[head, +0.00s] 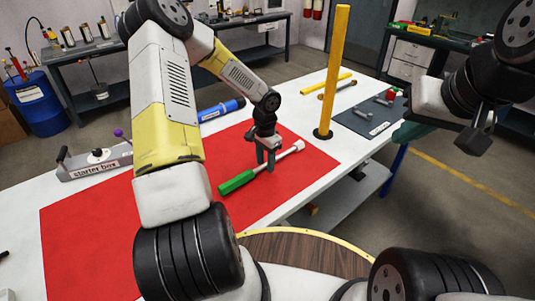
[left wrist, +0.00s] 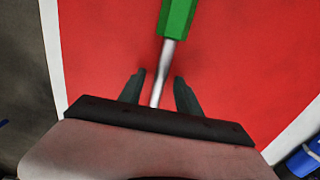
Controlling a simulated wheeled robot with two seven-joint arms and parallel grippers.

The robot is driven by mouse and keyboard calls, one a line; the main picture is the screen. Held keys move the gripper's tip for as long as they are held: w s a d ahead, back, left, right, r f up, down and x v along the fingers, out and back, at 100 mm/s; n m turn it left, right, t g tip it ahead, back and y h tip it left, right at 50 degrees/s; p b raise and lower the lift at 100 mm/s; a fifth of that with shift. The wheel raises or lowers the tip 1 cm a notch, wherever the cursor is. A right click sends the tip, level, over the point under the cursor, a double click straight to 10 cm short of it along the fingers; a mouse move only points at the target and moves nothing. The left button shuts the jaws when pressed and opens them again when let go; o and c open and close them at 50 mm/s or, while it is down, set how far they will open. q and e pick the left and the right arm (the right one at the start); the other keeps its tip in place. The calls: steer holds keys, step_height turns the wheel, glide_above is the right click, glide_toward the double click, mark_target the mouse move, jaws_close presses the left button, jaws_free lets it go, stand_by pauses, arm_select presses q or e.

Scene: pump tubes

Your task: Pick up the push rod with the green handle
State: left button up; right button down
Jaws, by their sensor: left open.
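The push rod has a green handle (head: 237,182) and a grey metal shaft with a pale tip (head: 298,145). It lies diagonally on the red mat (head: 90,230), handle toward the front left. My left gripper (head: 266,160) is open above the shaft, pointing down. In the left wrist view the shaft (left wrist: 168,60) runs between the two apart fingers (left wrist: 158,92), touching neither as far as I can see. The green handle (left wrist: 178,15) is at the top of that view. My right gripper (head: 410,131) is at the right, away from the rod; its opening is unclear.
A tall yellow tube (head: 334,70) stands upright behind the mat. A blue tube (head: 221,109) lies at the back. The starter box (head: 95,165) is at the left. A dark tray (head: 355,118) with small metal parts is at the right.

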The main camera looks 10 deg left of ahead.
arm_select(q)
jaws_close()
stand_by(1.4)
